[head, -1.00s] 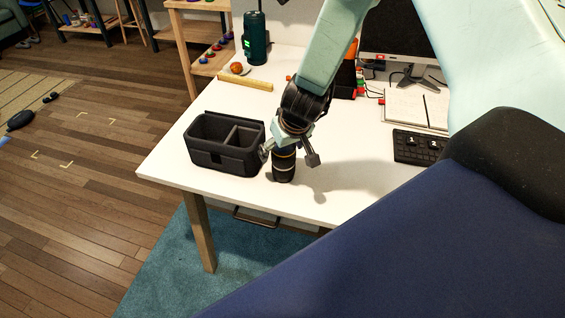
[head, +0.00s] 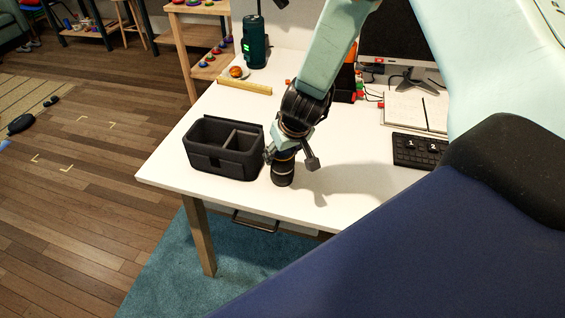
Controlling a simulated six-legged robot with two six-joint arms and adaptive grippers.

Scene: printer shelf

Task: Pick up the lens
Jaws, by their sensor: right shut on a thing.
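The lens (head: 282,176) is a short black cylinder with a thin yellowish ring near its top. It stands upright on the white table, just right of the black two-compartment bin. My right gripper (head: 288,158) is over the lens from above, shut on its upper part. The fingers hide part of the lens top. I see no clear gap between the lens base and the table. My left gripper is not in view.
The black bin (head: 203,160) stands close to the left of the gripper. A wooden ruler-like strip (head: 244,86), a green device (head: 255,42), a keyboard (head: 414,150) and a notebook (head: 412,109) are on the table (head: 330,204). The table's front edge is near the lens.

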